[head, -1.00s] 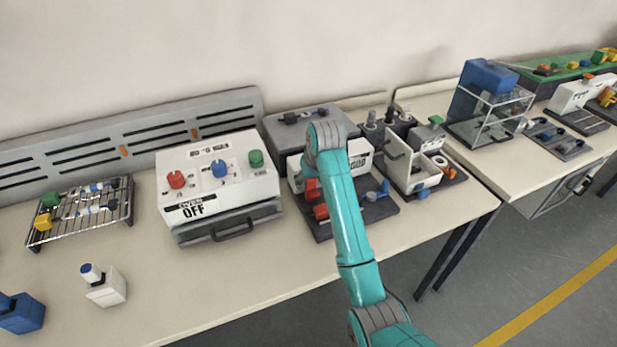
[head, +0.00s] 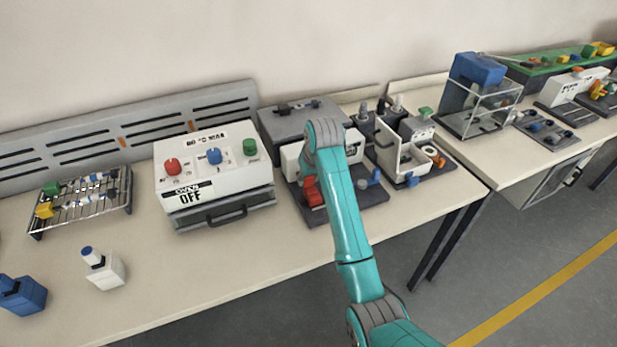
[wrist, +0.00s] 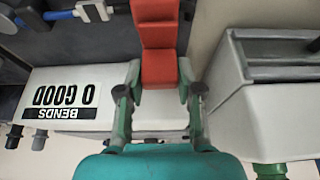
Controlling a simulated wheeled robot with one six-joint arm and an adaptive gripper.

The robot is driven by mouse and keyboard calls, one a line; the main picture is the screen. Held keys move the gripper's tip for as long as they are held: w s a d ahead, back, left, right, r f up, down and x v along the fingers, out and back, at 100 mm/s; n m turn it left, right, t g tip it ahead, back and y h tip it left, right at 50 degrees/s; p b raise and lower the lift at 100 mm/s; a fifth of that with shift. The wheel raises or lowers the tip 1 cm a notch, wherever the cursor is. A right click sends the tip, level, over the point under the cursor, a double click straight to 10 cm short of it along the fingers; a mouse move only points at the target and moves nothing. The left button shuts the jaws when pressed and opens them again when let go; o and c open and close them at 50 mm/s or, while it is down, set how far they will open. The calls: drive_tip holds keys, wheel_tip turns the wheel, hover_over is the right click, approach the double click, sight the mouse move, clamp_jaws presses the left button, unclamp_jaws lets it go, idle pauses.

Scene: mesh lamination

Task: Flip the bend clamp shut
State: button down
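In the head view the red part (head: 312,190) shows just left of my teal arm, on the dark base (head: 345,203). My arm hides the gripper and much of the device there.
The white oven box (head: 215,172), marked OFF, stands left of the device. A grey box (head: 300,115) stands behind it. A white open-sided unit (head: 405,155) is close on the right.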

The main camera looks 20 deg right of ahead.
sight(313, 193)
drive_tip(key=shift+s+f, duration=0.15)
drive_tip(key=c, duration=0.8)
unclamp_jaws()
drive_tip(key=shift+o, duration=0.2)
drive_tip(key=v, duration=0.7)
drive_tip(key=shift+r, duration=0.35)
drive_tip(key=shift+s, duration=0.25)
